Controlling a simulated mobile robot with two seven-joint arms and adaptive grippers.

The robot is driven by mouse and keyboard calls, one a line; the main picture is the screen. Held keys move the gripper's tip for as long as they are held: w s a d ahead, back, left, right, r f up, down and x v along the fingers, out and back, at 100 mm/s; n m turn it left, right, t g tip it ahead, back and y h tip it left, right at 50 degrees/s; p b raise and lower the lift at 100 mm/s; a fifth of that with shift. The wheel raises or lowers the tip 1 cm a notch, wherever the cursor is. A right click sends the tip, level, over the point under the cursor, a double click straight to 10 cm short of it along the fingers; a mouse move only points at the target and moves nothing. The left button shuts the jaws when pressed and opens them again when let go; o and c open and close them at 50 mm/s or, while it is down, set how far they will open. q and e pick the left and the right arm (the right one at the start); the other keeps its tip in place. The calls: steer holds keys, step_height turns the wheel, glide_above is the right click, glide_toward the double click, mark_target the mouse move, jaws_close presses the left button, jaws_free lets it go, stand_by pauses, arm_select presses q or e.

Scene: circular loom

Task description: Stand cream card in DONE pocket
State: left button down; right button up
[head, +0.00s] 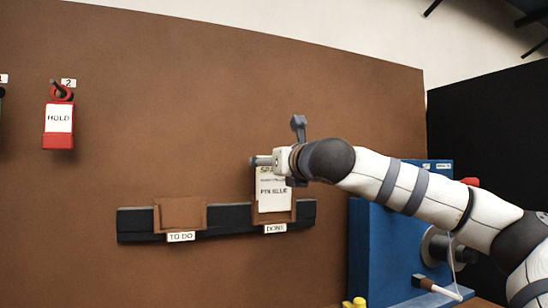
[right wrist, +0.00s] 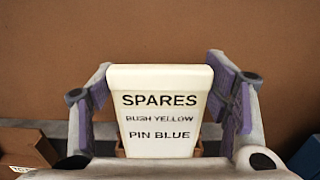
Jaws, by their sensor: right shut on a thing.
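The cream card (head: 272,196) is upright, with its lower part at the DONE pocket (head: 290,216), a brown holder above the DONE label (head: 275,228). The bottom edge looks to be behind the pocket's front lip; its depth inside is hard to tell. My right gripper (head: 262,161) is shut on the card's upper part. In the right wrist view the card (right wrist: 160,110) reads SPARES, BUSH YELLOW, PIN BLUE, and the fingers of my right gripper (right wrist: 160,85) hold its two sides. My left gripper is not in view.
The TO DO pocket (head: 180,214) is empty, left of DONE on the same black rail (head: 135,224). A red HOLD tag (head: 59,125) hangs on hook 2 at upper left. A blue machine (head: 380,245) stands right of the brown board (head: 200,100), below my right arm.

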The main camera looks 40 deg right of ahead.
steer(key=shift+f, duration=0.75)
steer(key=o, duration=1.4)
steer(key=v, duration=1.2)
